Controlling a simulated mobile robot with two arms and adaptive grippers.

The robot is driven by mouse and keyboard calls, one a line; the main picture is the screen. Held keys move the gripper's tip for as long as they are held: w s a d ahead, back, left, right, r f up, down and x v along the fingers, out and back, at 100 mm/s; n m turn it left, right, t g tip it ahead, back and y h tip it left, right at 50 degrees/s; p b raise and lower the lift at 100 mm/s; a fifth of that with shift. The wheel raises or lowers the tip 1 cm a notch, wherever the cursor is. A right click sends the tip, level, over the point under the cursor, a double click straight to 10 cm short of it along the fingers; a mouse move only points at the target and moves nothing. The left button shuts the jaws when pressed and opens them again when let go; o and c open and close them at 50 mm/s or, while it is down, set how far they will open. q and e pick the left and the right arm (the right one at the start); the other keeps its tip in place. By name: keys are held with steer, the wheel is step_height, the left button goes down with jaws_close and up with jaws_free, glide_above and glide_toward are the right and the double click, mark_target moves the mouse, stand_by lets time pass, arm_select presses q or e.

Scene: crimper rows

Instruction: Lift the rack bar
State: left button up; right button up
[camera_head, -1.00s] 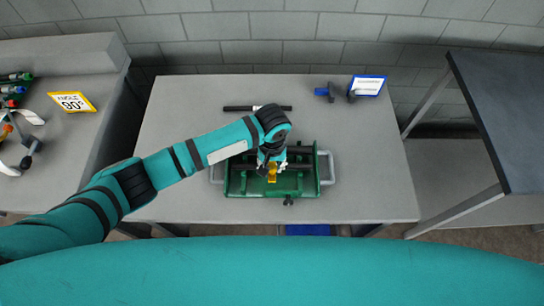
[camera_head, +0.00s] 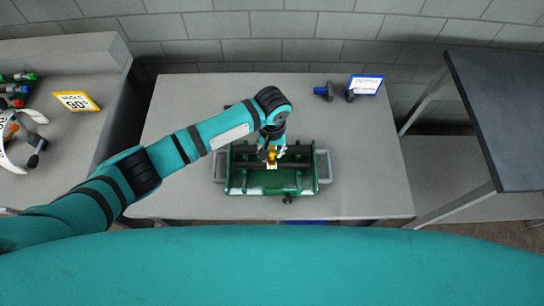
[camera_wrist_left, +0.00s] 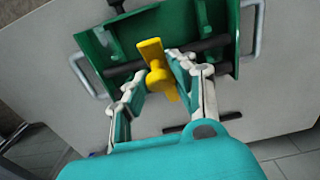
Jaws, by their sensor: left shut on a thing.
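A green tray-like rack (camera_head: 243,188) with grey side handles sits on the middle table. A dark bar (camera_head: 300,166) lies across it from side to side; it also shows in the left wrist view (camera_wrist_left: 214,43). A yellow piece (camera_wrist_left: 152,52) stands at the bar's middle. Whether the bar touches the rack's side walls I cannot tell. My right gripper is not in view.
A dark rod behind the rack is mostly hidden by my left arm. A blue-and-black tool (camera_head: 324,91) and a blue-framed sign (camera_head: 366,85) stand at the back right. A yellow sign (camera_head: 76,101) is on the left bench. A dark-topped table (camera_head: 515,120) is at the right.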

arm_select(q)
steer(key=shift+d, duration=0.1)
steer(key=shift+w+r, duration=0.85)
steer(key=shift+w, duration=0.3)
steer(key=shift+w+r, duration=0.35)
steer(key=shift+w, duration=0.35)
steer(key=shift+w+r, duration=0.4)
steer(key=shift+w, duration=0.35)
steer(key=shift+w+r, duration=0.35)
steer(key=shift+w, duration=0.35)
steer(key=shift+w+r, duration=0.4)
steer(key=shift+w, duration=0.1)
